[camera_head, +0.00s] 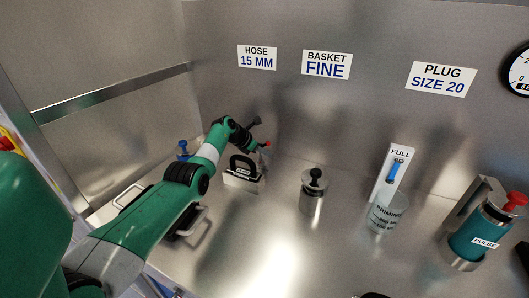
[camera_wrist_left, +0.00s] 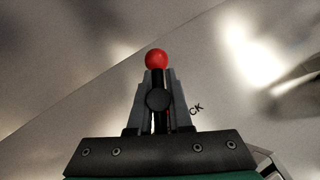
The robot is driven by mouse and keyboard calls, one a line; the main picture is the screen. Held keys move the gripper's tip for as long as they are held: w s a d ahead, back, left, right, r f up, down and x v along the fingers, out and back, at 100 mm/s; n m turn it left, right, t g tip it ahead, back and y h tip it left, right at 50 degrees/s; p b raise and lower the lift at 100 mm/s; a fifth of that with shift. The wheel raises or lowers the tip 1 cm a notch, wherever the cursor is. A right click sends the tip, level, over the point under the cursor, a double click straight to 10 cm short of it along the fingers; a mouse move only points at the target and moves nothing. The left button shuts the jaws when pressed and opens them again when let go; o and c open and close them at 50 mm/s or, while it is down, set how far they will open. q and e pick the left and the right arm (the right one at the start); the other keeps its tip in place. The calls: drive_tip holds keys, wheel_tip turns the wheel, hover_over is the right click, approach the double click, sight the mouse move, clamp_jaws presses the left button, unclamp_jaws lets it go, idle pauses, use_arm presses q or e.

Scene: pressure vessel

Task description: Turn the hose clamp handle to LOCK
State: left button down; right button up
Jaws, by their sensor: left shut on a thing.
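The clamp handle (camera_wrist_left: 157,88) is a dark lever with a red ball end (camera_wrist_left: 156,59). In the left wrist view it stands between the two grey fingers of my left gripper (camera_wrist_left: 156,93), which is shut on it. The letters "CK" (camera_wrist_left: 196,109) show just right of the fingers; the rest of that label is hidden. In the head view my left gripper (camera_head: 257,136) is at the back left, and the red end (camera_head: 266,144) shows beside it. The clamp's body is mostly hidden behind my arm. My right gripper is not in view.
Signs for HOSE (camera_head: 257,57), BASKET and PLUG are on the back wall. The front middle bench is clear.

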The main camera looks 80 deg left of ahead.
use_arm(q)
drive_tip(key=shift+w+d, duration=0.1)
drive_tip(key=shift+d, duration=0.05)
idle(0.4)
drive_tip(key=c, duration=1.3)
unclamp_jaws()
drive_tip(key=o, duration=0.6)
drive_tip(key=shift+d+f, duration=0.1)
drive_tip(key=shift+d, duration=0.1)
drive_tip(key=shift+a, duration=0.15)
drive_tip(key=shift+r+p, duration=0.25)
drive_tip(key=shift+p, duration=0.05)
drive_tip(key=p+v, duration=0.3)
drive_tip(key=shift+r+p, duration=0.25)
drive_tip(key=shift+p, duration=0.1)
drive_tip(key=p+v, duration=0.1)
drive_tip(key=v, duration=0.3)
drive_tip(key=p+v, duration=0.2)
drive_tip(key=v, duration=0.2)
drive_tip(key=shift+s+f, duration=0.2)
drive_tip(key=shift+s, duration=0.05)
